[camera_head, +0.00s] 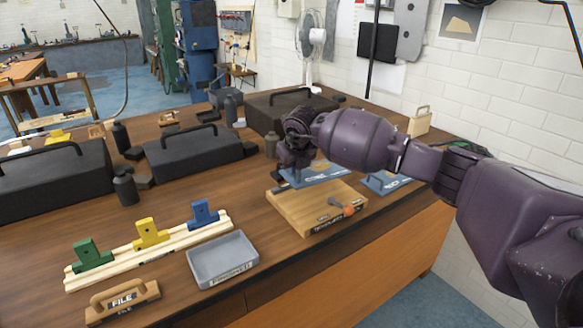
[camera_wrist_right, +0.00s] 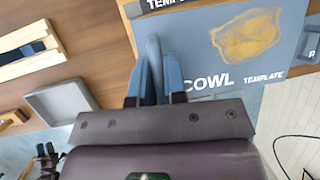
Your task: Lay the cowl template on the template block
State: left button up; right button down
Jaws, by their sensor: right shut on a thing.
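The cowl template (camera_wrist_right: 215,70) is a blue plate with a yellow cowl shape and the word COWL. It also shows in the head view (camera_head: 325,176), over the back part of the wooden template block (camera_head: 297,208). I cannot tell whether it touches the block. My right gripper (camera_wrist_right: 153,88) is shut on the template's blue handle; in the head view the arm and wrist partly hide it. The block's front edge carries a dark TEMPLATE label. My left gripper does not show in the head view.
A second blue template (camera_head: 386,183) lies right of the block. A small tool with an orange ball (camera_head: 348,210) is at the block's front right. A grey tray (camera_head: 222,262), a clamp rack (camera_head: 150,249) and a FILE holder (camera_head: 122,301) stand left. Black cases (camera_head: 194,153) stand behind.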

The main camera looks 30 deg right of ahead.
aim_at(295, 178)
jog(key=shift+r, duration=0.15)
jog(key=shift+n, duration=0.4)
jog(key=shift+w+d+f, duration=0.1)
jog(key=shift+f, duration=0.1)
jog(key=shift+f+b, duration=0.75)
jog(key=shift+f, duration=0.7)
jog(key=shift+f+b, duration=0.4)
jog(key=shift+f, duration=0.5)
jog(key=shift+r, duration=0.2)
jog(key=shift+f, duration=0.2)
jog(key=shift+f, duration=0.25)
